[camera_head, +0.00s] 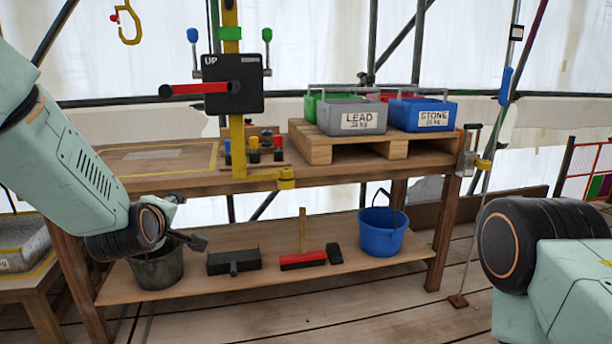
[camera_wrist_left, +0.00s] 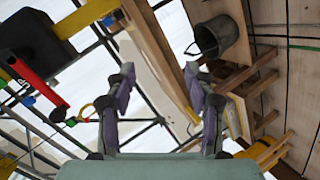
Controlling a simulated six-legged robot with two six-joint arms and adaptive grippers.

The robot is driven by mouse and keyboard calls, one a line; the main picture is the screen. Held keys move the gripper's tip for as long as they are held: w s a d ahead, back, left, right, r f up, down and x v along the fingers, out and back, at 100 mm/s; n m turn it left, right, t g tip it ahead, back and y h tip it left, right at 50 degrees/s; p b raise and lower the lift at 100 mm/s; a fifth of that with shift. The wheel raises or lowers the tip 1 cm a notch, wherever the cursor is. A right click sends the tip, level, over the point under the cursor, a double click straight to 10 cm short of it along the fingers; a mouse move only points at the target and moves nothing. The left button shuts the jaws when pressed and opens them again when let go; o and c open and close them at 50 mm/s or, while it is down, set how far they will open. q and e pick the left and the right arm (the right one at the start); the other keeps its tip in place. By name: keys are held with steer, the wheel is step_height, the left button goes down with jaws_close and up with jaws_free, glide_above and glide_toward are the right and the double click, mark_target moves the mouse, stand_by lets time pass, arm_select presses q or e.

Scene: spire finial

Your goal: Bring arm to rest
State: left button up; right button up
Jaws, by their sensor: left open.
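My left arm (camera_head: 70,150) comes in from the left in the head view, angled down in front of the bench's left end. My left gripper (camera_head: 188,220) is at its lower end, partly hidden by the dark wrist joint. In the left wrist view the left gripper (camera_wrist_left: 163,95) has its two fingers spread wide apart, with nothing between them. My right arm (camera_head: 555,260) shows only as a dark joint and pale green link at the lower right. Its gripper is outside the frame.
A wooden bench (camera_head: 360,175) stands ahead, carrying a pallet (camera_head: 385,148) with a grey LEAD bin (camera_head: 345,116) and a blue STONE bin (camera_head: 425,114). A black box with a red lever (camera_head: 195,89) rises above it. The lower shelf holds a grey bucket (camera_head: 157,270) and blue bucket (camera_head: 382,235).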

arm_select(q)
steer(key=s+d+f+m+g+p, duration=0.2)
steer(key=s+f+m+g, duration=0.2)
steer(key=s+f+m, duration=0.75)
steer(key=s+f+m+g+p, duration=0.1)
steer(key=s+f+g, duration=0.2)
steer(key=s, duration=0.8)
steer(key=s+d+f+g+h+p, duration=0.1)
steer(key=s+f+g+p, duration=0.1)
steer(key=s+f, duration=0.6)
steer(key=s+d+f+m+g+p, duration=0.1)
steer(key=s+f+g, duration=0.3)
steer(key=s, duration=1.2)
step_height(320, 180, down, 2)
steer(key=shift+d+f+m+h+p, duration=0.1)
steer(key=shift+d+m+h+p, duration=0.1)
steer(key=shift+m+h+p, duration=0.15)
